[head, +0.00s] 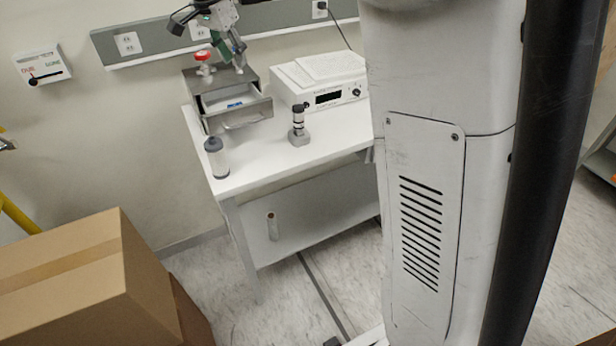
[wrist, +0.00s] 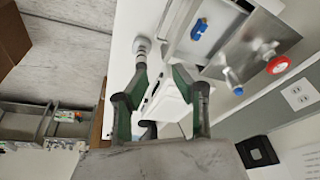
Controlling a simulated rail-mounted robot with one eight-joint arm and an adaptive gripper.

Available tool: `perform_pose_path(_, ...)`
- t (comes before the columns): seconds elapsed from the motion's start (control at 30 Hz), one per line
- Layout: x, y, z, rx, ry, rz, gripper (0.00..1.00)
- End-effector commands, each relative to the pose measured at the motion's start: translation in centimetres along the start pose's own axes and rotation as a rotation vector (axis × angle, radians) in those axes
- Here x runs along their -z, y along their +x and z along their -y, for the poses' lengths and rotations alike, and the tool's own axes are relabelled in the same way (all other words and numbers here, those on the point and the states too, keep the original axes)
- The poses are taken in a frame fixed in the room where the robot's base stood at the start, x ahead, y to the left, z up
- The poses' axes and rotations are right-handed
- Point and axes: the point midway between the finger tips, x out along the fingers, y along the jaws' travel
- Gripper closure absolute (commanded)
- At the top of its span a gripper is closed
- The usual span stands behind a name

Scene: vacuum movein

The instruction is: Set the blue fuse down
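A small blue fuse (head: 235,105) lies in the open drawer (head: 245,117) of a grey metal box on the white table. In the wrist view the blue fuse (wrist: 199,28) rests on the drawer floor at the upper right, apart from my fingers. My gripper (head: 231,58) is above and behind the box in the head view. In the wrist view my gripper (wrist: 160,72) has its green-sided fingers spread, with nothing seen between them.
A red knob (head: 202,57) stands on top of the box. A white instrument (head: 318,80) sits right of it. A grey-lidded cylinder (head: 215,158) and a small stand (head: 298,125) are on the table (head: 260,165), with clear surface between them. A cardboard box (head: 80,285) is on the left.

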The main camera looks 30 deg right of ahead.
Motion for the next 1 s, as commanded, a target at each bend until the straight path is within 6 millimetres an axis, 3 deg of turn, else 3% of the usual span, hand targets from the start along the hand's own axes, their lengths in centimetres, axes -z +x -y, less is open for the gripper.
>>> perform_pose_path(0.23, -2.5, -2.8, -7.1, 0.097, -0.195, -0.003, 0.74)
perform_pose_path(0.5, -6.3, -3.9, -14.7, 0.202, -0.406, -0.036, 0.74)
perform_pose_path(0.77, -10.7, -3.1, -21.8, 0.296, -0.601, -0.095, 0.74)
perform_pose_path(1.0, -15.2, -0.8, -27.7, 0.370, -0.772, -0.173, 0.74)
